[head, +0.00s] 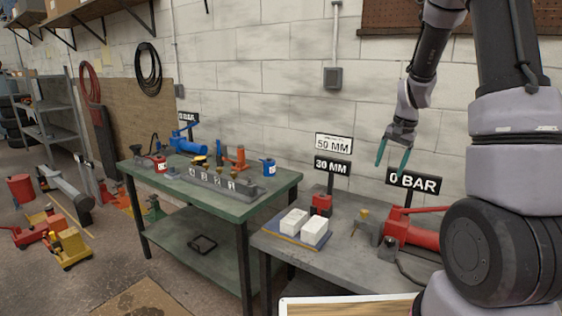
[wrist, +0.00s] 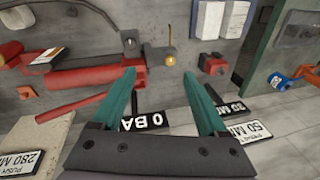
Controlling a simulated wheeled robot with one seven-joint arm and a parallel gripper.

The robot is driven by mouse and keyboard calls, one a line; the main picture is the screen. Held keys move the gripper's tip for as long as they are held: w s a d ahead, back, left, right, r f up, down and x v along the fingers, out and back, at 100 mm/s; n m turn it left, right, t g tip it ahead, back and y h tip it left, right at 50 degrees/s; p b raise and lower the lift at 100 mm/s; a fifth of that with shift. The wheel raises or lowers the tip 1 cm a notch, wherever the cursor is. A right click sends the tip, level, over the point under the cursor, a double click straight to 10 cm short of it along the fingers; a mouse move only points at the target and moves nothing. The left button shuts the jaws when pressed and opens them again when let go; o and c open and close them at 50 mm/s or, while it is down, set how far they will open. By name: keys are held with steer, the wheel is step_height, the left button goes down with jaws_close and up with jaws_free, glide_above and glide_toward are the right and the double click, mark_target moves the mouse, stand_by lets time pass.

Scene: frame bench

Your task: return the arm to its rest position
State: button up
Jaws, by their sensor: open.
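My gripper (head: 394,157) hangs at the end of my raised arm in the head view, above the right part of the grey bench (head: 352,247). Its teal fingers also show in the wrist view (wrist: 162,85), spread apart with nothing between them. Below it stands a red hand pump (head: 412,229) with a black "0 BAR" sign (head: 415,181) behind it. The fingers are apart from the pump and the sign. In the wrist view the red pump (wrist: 95,82) lies beyond the left finger.
Two white blocks (head: 303,228) sit on a tray at the grey bench's left, near a small red jack (head: 321,204) and a "30 MM" sign (head: 333,167). A green table (head: 235,210) with several tools stands further left. Open air surrounds my gripper before the block wall.

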steer(key=s+a+r+n+t, duration=0.1)
steer(key=s+a+r, duration=0.2)
steer(key=s+r, duration=0.3)
steer(key=s+a+r+n+t+y, duration=0.1)
steer(key=s+a+r, duration=0.1)
steer(key=s+r, duration=0.4)
steer(key=s+a+r+n+t, duration=0.1)
steer(key=s+a+r, duration=0.25)
steer(key=r, duration=0.45)
steer(key=s+a+r+n+t, duration=0.1)
steer(key=s+r+t, duration=0.1)
steer(key=s, duration=0.7)
steer(key=shift+s+a, duration=0.15)
steer(key=shift+s, duration=0.2)
